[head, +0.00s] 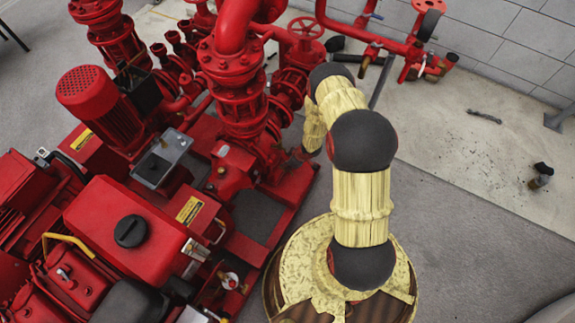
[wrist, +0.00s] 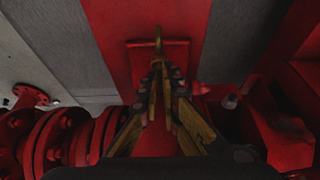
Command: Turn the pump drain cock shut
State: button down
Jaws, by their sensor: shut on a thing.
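A small brass-coloured piece, which looks like the drain cock (wrist: 158,46), shows in the wrist view at the tips of my gripper (wrist: 166,76). It stands out in front of a red block on the red base. My two dark fingers with yellowish links close in on it from both sides and are shut on it. Its lower part is hidden between the fingers, so I cannot tell how its handle is turned. In the head view my wrist hangs beside the red pump (head: 237,175), at its right side. The fingers and the cock cannot be made out there.
Red flanged pipework (wrist: 72,135) lies close at the left in the wrist view, and red casing (wrist: 290,100) at the right. In the head view a red handwheel (head: 305,28) and pipes rise behind my arm. Open concrete floor (head: 470,210) lies to the right.

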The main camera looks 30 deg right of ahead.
jog(key=shift+m, duration=0.3)
jog(key=m, duration=0.1)
jog(key=m+h, duration=0.1)
jog(key=m+t+b, duration=0.1)
jog(key=m, duration=0.1)
jog(key=shift+a+h, duration=0.25)
jog(key=shift+h, duration=0.05)
jog(key=m, duration=0.2)
jog(key=m+h, duration=0.2)
jog(key=m, duration=0.1)
jog(key=shift+a+m, duration=0.25)
jog(key=shift+m, duration=0.05)
jog(key=m+h+p, duration=0.1)
jog(key=m, duration=0.1)
jog(key=m+g+h+p, duration=0.1)
jog(key=m, duration=0.2)
jog(key=shift+a, duration=0.2)
jog(key=shift+w+m+g+h+p, duration=0.25)
jog(key=shift+m+g+p, duration=0.3)
jog(key=shift+m, duration=0.75)
jog(key=c, duration=2)
grip_release()
jog(key=shift+c, duration=0.2)
jog(key=shift+s, duration=0.15)
